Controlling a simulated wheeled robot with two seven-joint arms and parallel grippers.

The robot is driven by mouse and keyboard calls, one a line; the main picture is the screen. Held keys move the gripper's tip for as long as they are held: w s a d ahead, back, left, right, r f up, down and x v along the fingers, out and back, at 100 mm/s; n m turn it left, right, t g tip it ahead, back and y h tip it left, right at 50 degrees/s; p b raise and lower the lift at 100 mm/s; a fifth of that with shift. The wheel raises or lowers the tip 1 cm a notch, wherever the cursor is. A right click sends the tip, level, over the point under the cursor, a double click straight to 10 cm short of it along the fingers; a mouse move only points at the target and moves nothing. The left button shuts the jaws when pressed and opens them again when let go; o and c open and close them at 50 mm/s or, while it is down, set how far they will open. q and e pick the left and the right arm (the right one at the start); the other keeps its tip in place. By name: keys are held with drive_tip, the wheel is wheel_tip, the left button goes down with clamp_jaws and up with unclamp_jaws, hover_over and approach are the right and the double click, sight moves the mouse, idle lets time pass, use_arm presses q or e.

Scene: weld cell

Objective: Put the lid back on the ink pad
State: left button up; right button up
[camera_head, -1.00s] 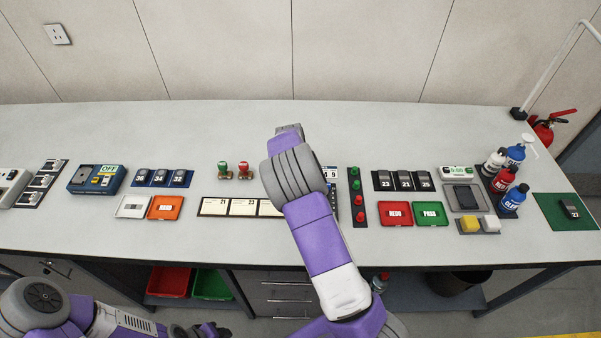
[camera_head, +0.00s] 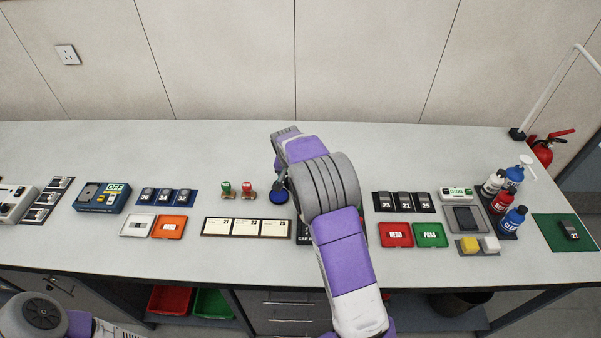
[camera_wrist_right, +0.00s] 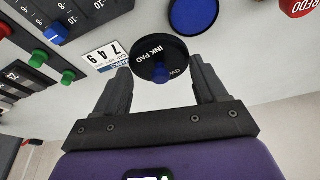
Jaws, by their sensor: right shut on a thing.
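The ink pad (camera_head: 278,197) is a round blue disc on the bench, left of my right forearm. It also shows bare at the top of the right wrist view (camera_wrist_right: 194,13). The lid (camera_wrist_right: 152,52) is a black disc lettered INK PAD with a blue knob. My right gripper (camera_wrist_right: 160,72) is shut on the lid, which sits between its fingertips, apart from the blue pad in that picture. In the head view the right fingers and lid are small, dark and hard to make out just above the pad. My left gripper is out of view; only part of that arm shows at lower left.
Green and red stamps (camera_head: 236,188) stand just left of the pad. A card strip (camera_head: 247,227) lies in front. Bench space behind the stamps is clear.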

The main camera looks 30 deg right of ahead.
drive_tip(key=a+n, duration=0.1)
drive_tip(key=w+a+n, duration=0.1)
drive_tip(key=a+n, duration=0.1)
drive_tip(key=shift+w+a+r+t+y+p, duration=0.2)
drive_tip(key=shift+w+a+t+y+p, duration=0.1)
drive_tip(key=shift+w+a+y+p, duration=0.1)
drive_tip(key=shift+n, duration=0.4)
drive_tip(key=shift+w+a+f+b, duration=0.1)
drive_tip(key=shift+a+f+b, duration=0.05)
drive_tip(key=shift+f+b, duration=0.75)
drive_tip(key=shift+w+a+f+b, duration=0.1)
drive_tip(key=shift+a+f+b, duration=0.1)
drive_tip(key=shift+f+b, duration=0.65)
drive_tip(key=shift+w+a+f+b, duration=0.15)
drive_tip(key=shift+f+b, duration=0.35)
drive_tip(key=shift+f, duration=0.75)
drive_tip(key=shift+s, duration=0.1)
clamp_jaws()
drive_tip(key=shift+s+d+r, duration=0.15)
drive_tip(key=shift+d, duration=0.25)
drive_tip(key=shift+s+d+r, duration=0.15)
drive_tip(key=shift+d, duration=0.25)
drive_tip(key=shift+f, duration=0.15)
